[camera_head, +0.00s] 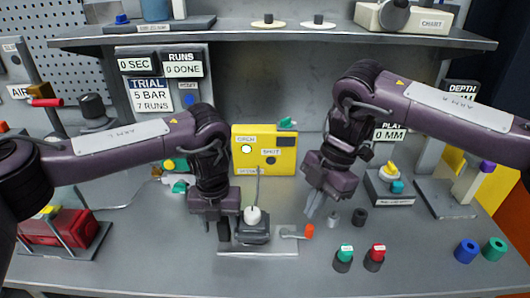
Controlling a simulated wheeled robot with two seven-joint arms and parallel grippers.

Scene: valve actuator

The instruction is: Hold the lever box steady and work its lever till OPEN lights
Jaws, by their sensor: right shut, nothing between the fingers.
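The lever box (252,233) is a dark block on a pale plate (258,253), with a white knob (253,215) on top. A grey arm with an orange end (308,231) lies just right of it. Behind stands a yellow panel (285,142); its OPEN lamp (246,149) glows pale with a green rim, and its SHUT lamp (270,160) is dark. My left gripper (225,232) points down at the box's left side; its fingers are partly hidden, and I cannot tell whether it grips. My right gripper (313,208) is shut and empty, above and behind the orange end.
Small dark cylinders (359,216) stand right of my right gripper. A red device (62,230) sits at left. A shelf (280,36) spans the back.

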